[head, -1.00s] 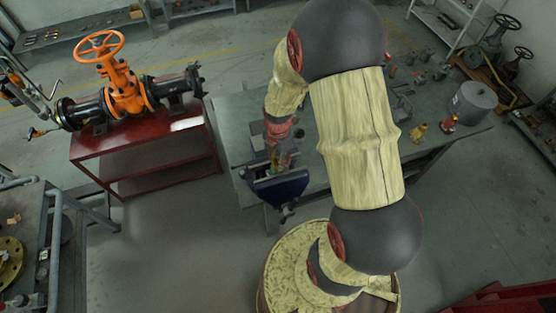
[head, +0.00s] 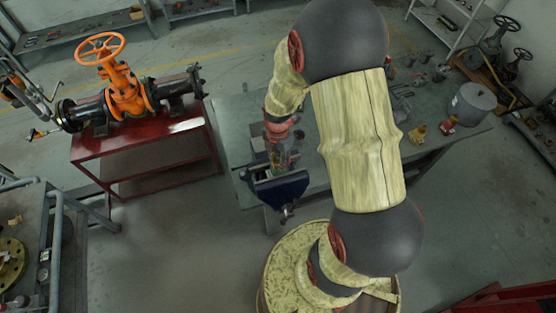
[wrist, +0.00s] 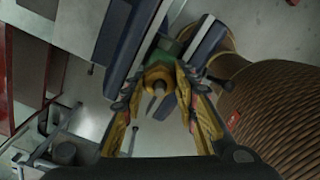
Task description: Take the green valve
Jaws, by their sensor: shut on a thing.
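The green valve (wrist: 172,49) shows in the wrist view as a small green body with a round brass-coloured end (wrist: 159,76). It sits between the grey and blue jaws of a vise (wrist: 124,38). My gripper (wrist: 158,98) has its two yellowish fingers on either side of the valve, shut on it. In the head view my gripper (head: 277,158) is at the blue vise (head: 283,190) on the workbench's front edge. The valve is small there and mostly hidden by my gripper. I cannot tell whether the vise jaws press on it.
The grey workbench (head: 236,122) carries a grey pot (head: 472,103) and several small fittings at right. A red cart (head: 140,150) with an orange gate valve (head: 125,92) stands at left. A wooden cable drum (wrist: 275,105) stands close to the vise. Open floor lies between cart and drum.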

